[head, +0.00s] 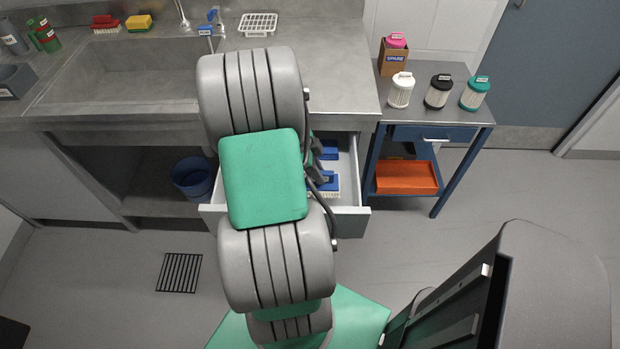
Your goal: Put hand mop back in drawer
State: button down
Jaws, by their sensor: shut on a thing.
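The open drawer (348,212) juts out from under the counter, and my arm hides its middle and left part. A blue hand mop with a white underside (326,186) shows at the drawer, beside my arm. My gripper (316,174) is mostly hidden by my arm; a dark part of it shows at the blue mop, and it is shut on it. I cannot tell whether the mop touches the drawer floor. Another blue item (329,150) shows farther back in the drawer.
A steel sink (130,75) is at the left, with a blue bucket (192,177) below. At the right, a blue-framed side table (455,112) carries several lidded containers and a box, with an orange bin (406,177) beneath. The floor at right is partly clear.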

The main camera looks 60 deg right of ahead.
notch_tip(320, 180, down, 5)
jog(key=shift+r, duration=0.1)
jog(key=c, duration=1.8)
grip_release()
jog(key=shift+f, duration=0.25)
jog(key=o, duration=0.4)
jog(key=shift+o, duration=0.2)
jog(key=shift+r, duration=0.15)
